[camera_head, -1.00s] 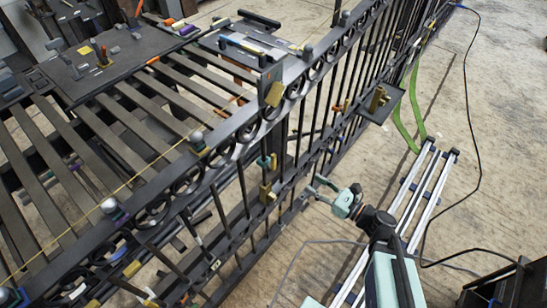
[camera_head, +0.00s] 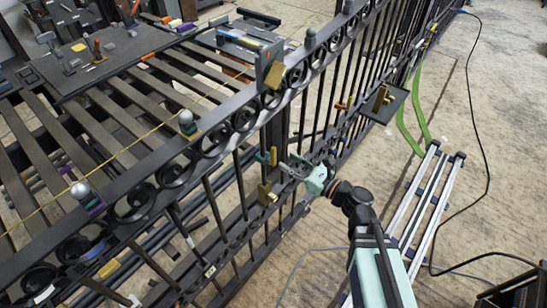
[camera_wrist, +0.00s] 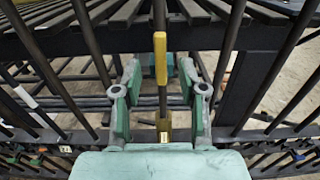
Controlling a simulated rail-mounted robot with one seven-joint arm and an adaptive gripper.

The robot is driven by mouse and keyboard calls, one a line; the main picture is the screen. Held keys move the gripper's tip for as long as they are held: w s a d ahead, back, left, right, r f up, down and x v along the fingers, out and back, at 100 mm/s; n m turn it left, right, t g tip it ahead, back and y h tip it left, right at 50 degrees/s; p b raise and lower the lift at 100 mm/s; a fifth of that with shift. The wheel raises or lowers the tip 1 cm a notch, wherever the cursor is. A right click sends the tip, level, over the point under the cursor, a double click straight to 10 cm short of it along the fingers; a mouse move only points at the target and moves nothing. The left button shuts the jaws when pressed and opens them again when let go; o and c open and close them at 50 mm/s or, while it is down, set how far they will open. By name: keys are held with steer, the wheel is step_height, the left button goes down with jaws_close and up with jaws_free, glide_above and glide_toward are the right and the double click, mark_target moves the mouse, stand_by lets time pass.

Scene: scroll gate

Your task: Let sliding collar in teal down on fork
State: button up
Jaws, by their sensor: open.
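The teal sliding collar (camera_head: 273,156) sits on an upright bar of the dark gate, with a yellow part (camera_head: 262,157) beside it. In the wrist view the yellow part (camera_wrist: 160,58) stands upright between my fingers, and a little teal shows behind it. The brass fork (camera_head: 266,193) is lower on the same bar, with a gap between it and the collar; a brass piece also shows low in the wrist view (camera_wrist: 164,130). My gripper (camera_head: 291,167) is open just right of the collar. Its fingers (camera_wrist: 163,70) flank the bar, and no grip on the collar is visible.
Dark upright bars stand close on both sides of my fingers. A brass latch on a dark plate (camera_head: 383,105) projects farther along the gate. A workbench with tools (camera_head: 100,55) lies behind the gate. The floor on my side is mostly clear, with pale rails (camera_head: 435,210) and a cable.

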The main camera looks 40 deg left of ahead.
mark_target(275, 153)
steer(key=a, duration=0.3)
steer(key=a+p, duration=0.1)
steer(key=a, duration=0.3)
steer(key=shift+w+r, duration=0.1)
steer(key=shift+w, duration=0.1)
jaws_close()
